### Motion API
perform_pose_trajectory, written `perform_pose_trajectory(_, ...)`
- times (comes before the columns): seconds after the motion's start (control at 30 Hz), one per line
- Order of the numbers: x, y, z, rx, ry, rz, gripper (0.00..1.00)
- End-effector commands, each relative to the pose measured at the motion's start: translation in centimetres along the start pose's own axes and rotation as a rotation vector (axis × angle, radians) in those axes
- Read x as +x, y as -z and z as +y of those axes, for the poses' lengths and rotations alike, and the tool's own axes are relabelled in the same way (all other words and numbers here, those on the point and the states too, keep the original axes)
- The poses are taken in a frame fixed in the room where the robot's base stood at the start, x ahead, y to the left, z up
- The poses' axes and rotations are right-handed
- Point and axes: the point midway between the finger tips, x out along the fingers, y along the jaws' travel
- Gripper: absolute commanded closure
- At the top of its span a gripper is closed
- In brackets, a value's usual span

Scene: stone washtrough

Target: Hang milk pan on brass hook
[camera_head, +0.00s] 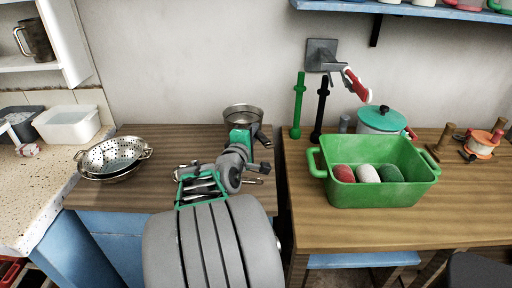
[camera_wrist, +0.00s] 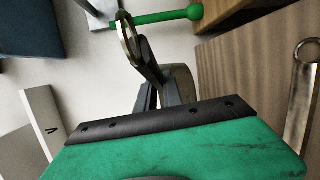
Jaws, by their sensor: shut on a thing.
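The milk pan (camera_head: 243,112) is a small round metal pan, held upright at the back of the left wooden counter, near the wall. My gripper (camera_head: 258,138) is just in front of it and partly hides it. In the wrist view my dark fingers (camera_wrist: 150,88) are shut on the pan's handle (camera_wrist: 128,40), whose looped end sticks out past them. Part of the pan's side (camera_wrist: 179,86) shows behind the fingers. I cannot make out a brass hook; a dark grey wall plate (camera_head: 315,48) with a jutting arm is on the wall to the right.
A red-and-white item (camera_head: 356,84) hangs at the plate's arm. Below stand green (camera_head: 298,105) and black (camera_head: 321,108) upright utensils. A green tub (camera_head: 400,195) and a lidded pot (camera_head: 380,118) occupy the right counter. A colander (camera_head: 113,153) sits left. A gap separates the counters.

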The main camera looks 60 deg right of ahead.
Motion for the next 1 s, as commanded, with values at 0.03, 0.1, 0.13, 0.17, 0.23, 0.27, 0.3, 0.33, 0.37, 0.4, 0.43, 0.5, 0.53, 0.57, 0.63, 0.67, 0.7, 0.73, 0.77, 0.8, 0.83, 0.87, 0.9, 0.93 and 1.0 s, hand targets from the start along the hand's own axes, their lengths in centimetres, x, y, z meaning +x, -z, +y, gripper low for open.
perform_pose_trajectory(0.03,1.6,0.0,-0.7,0.0,0.002,-0.004,1.0)
perform_pose_trajectory(0.1,3.2,0.3,-2.4,-0.002,0.003,-0.002,1.0)
perform_pose_trajectory(0.13,3.8,0.4,-3.0,-0.002,0.003,-0.001,1.0)
perform_pose_trajectory(0.17,4.4,0.5,-3.6,-0.002,0.003,-0.001,1.0)
perform_pose_trajectory(0.23,5.5,0.7,-4.5,-0.001,0.0,0.0,1.0)
perform_pose_trajectory(0.27,5.8,0.8,-4.8,-0.001,0.0,0.0,1.0)
perform_pose_trajectory(0.3,6.2,0.8,-5.0,0.0,-0.003,0.001,1.0)
perform_pose_trajectory(0.33,6.4,0.8,-5.2,0.0,-0.003,0.001,1.0)
perform_pose_trajectory(0.37,6.6,0.9,-5.4,0.0,-0.003,0.001,1.0)
perform_pose_trajectory(0.4,6.9,0.9,-5.7,0.0,-0.002,0.001,1.0)
perform_pose_trajectory(0.43,7.2,1.0,-6.0,0.0,-0.002,0.001,1.0)
perform_pose_trajectory(0.5,7.2,1.1,-7.5,-0.001,0.0,0.003,1.0)
perform_pose_trajectory(0.53,7.3,1.2,-8.1,-0.001,0.0,0.003,1.0)
perform_pose_trajectory(0.57,7.3,1.2,-8.5,-0.001,0.0,0.003,1.0)
perform_pose_trajectory(0.63,7.4,1.3,-8.9,0.001,-0.003,0.004,1.0)
perform_pose_trajectory(0.67,7.4,1.3,-8.8,0.001,-0.004,0.003,1.0)
perform_pose_trajectory(0.7,7.3,1.3,-8.7,0.002,-0.005,0.003,1.0)
perform_pose_trajectory(0.73,7.3,1.3,-8.7,0.002,-0.004,0.003,1.0)
perform_pose_trajectory(0.77,7.3,1.3,-8.7,0.001,-0.004,0.003,1.0)
perform_pose_trajectory(0.8,7.3,1.2,-8.7,0.001,-0.004,0.003,1.0)
perform_pose_trajectory(0.83,7.3,1.3,-8.8,0.001,-0.004,0.003,1.0)
perform_pose_trajectory(0.87,7.3,1.3,-8.9,0.001,-0.003,0.003,1.0)
perform_pose_trajectory(0.9,7.3,1.3,-9.1,0.001,-0.003,0.003,1.0)
perform_pose_trajectory(0.93,7.4,1.3,-9.2,0.001,-0.003,0.003,1.0)
perform_pose_trajectory(1.0,7.3,1.3,-9.2,0.0,-0.001,0.003,0.84)
